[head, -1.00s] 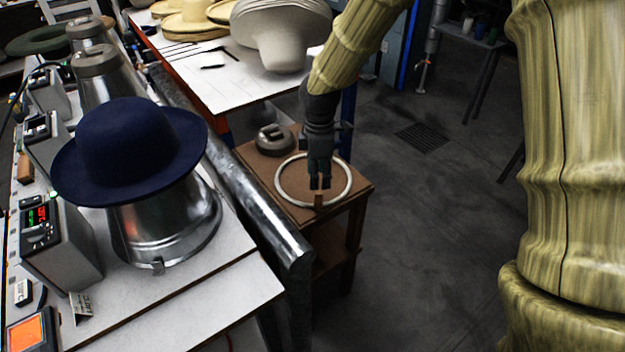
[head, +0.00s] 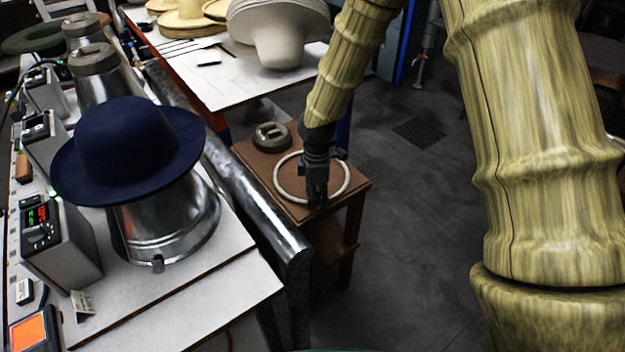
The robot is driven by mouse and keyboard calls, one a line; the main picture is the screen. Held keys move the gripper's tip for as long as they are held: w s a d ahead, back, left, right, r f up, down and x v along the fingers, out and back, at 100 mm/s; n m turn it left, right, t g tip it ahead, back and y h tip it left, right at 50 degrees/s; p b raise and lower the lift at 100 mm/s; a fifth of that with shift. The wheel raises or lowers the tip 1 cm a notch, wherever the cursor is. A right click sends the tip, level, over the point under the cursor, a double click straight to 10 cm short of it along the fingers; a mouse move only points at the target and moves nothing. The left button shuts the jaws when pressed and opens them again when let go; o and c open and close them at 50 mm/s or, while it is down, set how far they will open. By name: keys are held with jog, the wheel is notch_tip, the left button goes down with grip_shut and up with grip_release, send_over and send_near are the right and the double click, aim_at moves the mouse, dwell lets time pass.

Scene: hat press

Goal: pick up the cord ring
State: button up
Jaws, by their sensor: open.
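The cord ring (head: 278,178), a pale round hoop, lies flat on a small brown wooden stand (head: 254,158) right of the long metal roller. My gripper (head: 317,203) points down at the ring's near edge, with its dark fingers low over that part of the hoop. The gripper is open. The fingers hide the near stretch of the ring, so I cannot tell whether they touch it or straddle it.
A grey metal weight (head: 271,136) sits at the stand's back left corner. The metal roller (head: 245,180) runs close along the left. A navy hat (head: 130,150) sits on a metal form on the left bench. The floor (head: 415,230) to the right is clear.

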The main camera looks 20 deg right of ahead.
grip_shut()
jog(key=shift+r, duration=0.1)
dwell(0.3)
